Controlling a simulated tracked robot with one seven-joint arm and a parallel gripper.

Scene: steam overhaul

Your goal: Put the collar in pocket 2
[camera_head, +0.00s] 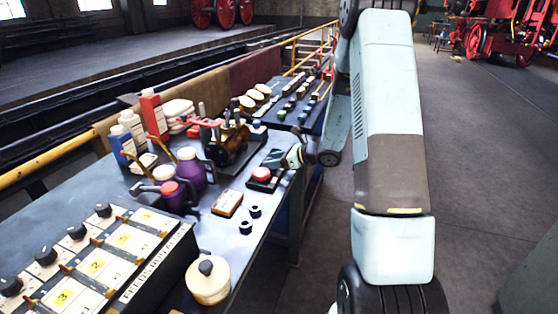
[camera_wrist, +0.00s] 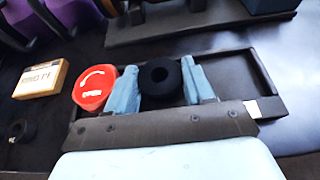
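The collar (camera_wrist: 160,79) is a black ring with a round hole, seen from above in the wrist view. My gripper (camera_wrist: 162,84) has a pale blue finger on each side of it, and both fingers appear to touch it. The collar is over the middle of a dark tray (camera_wrist: 240,70); I cannot tell whether it touches the tray floor. No pocket number is readable. In the head view my gripper (camera_head: 297,157) is at the tray, right of the red piece (camera_head: 261,174), and the collar cannot be made out.
Two black rings (camera_head: 245,227) and a tan labelled block (camera_head: 227,203) are on the bench left of the tray. A brass and black machine (camera_head: 228,146) stands behind it. Purple containers (camera_head: 190,168) and a switch panel (camera_head: 105,262) are further left. The bench edge is close on the right.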

